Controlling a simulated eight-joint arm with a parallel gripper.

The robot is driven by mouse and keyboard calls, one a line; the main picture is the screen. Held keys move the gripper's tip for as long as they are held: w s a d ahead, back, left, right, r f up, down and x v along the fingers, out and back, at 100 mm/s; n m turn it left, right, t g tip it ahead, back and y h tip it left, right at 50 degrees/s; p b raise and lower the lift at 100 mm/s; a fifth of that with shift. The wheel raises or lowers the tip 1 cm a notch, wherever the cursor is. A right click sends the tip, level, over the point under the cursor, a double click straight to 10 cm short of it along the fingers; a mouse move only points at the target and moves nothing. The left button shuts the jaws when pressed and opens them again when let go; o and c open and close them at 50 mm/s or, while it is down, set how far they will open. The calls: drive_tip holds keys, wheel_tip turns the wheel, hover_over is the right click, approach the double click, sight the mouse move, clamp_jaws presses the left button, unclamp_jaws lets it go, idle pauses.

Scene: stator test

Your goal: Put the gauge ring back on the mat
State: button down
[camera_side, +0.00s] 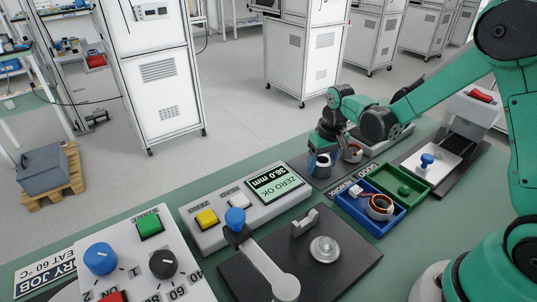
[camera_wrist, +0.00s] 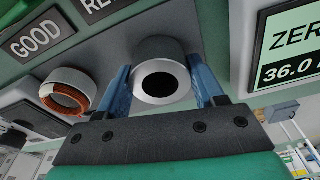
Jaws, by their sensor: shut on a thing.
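The gauge ring (camera_wrist: 160,48), a plain grey metal ring with a dark round bore, sits between the two blue fingers of my gripper (camera_wrist: 162,82) in the wrist view. My gripper is shut on its sides. In the side view my gripper (camera_side: 320,163) points down over the dark mat (camera_side: 322,182) behind the trays. The ring is mostly hidden there by the fingers, and I cannot tell whether it touches the mat. A stator with a copper winding (camera_wrist: 66,92) stands to the left of the ring in the wrist view, apart from it.
A blue tray (camera_side: 352,213) holds another copper-wound stator (camera_side: 380,207). A green tray (camera_side: 415,203) stands beside it. The gauge box with its display (camera_side: 275,183) is left of the mat. A lever fixture (camera_side: 265,265) stands in front.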

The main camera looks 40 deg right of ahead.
drive_tip(key=shift+c, duration=0.5)
unclamp_jaws()
drive_tip(key=shift+f, duration=0.1)
wheel_tip(320, 180, up, 11)
drive_tip(key=s, duration=0.1)
drive_tip(key=s+a+r+n+t, duration=0.2)
drive_tip(key=s+a+t, duration=0.3)
drive_tip(key=s, duration=0.3)
drive_tip(key=shift+a+t, duration=0.4)
drive_tip(key=shift+a, duration=0.1)
drive_tip(key=shift+s, duration=0.1)
